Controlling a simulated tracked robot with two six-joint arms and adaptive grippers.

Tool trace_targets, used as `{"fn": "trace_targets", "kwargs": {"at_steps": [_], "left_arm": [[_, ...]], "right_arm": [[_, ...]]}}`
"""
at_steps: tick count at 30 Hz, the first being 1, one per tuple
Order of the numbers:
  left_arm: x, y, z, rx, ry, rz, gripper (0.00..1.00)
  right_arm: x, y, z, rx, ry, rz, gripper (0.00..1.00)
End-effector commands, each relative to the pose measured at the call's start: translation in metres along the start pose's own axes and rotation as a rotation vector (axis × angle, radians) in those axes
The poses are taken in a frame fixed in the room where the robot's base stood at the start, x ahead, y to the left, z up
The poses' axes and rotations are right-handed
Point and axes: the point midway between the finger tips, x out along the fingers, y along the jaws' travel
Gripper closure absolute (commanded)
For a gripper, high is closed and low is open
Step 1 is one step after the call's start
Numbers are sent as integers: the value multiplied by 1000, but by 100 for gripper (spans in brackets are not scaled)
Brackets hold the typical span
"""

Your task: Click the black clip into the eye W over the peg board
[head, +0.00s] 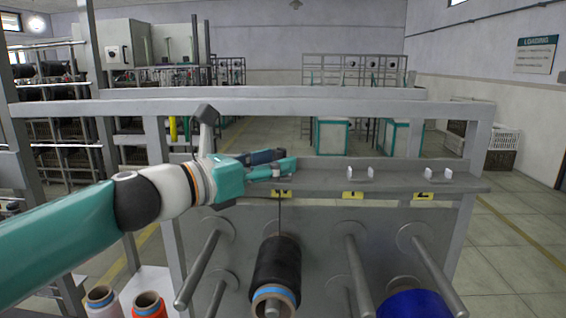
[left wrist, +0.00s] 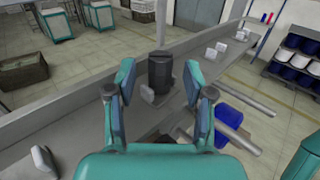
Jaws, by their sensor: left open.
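The black clip (left wrist: 160,72) stands upright between the two spread fingers of my left gripper (left wrist: 166,84) in the left wrist view, with gaps at both sides. It sits at the white eye W (left wrist: 147,94) on the grey rail; I cannot tell whether it is fully seated. In the head view my left gripper (head: 284,163) is at the rail above the yellow W label (head: 282,195) and hides the clip. A dark thread runs from the label down to the black bobbin (head: 276,265) on the peg board (head: 320,235). My right gripper is not in view.
White eyes Y (head: 360,173) and Z (head: 437,174) stand along the rail (head: 400,184) to the right. A blue bobbin (head: 414,303) is on a lower right peg. Bare pegs (head: 199,268) stick out of the board. A frame bar (head: 330,107) crosses behind the rail.

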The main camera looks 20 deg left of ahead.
Motion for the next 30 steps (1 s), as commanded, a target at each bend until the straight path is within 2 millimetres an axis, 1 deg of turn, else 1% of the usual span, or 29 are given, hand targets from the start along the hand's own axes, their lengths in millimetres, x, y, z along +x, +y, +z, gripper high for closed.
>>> {"fn": "trace_targets", "kwargs": {"at_steps": [5,12,15,18,23,30], "left_arm": [[-22,1,1,1,-2,4,47],[-69,3,0,1,-2,6,47],[-87,3,0,1,-2,6,47],[-101,3,-1,0,-1,5,47],[-112,3,-1,0,0,3,47],[-113,2,-1,0,0,0,47]], "right_arm": [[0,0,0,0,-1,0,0],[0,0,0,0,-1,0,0],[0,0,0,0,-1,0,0],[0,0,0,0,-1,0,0],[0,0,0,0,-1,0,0],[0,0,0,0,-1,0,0]]}}
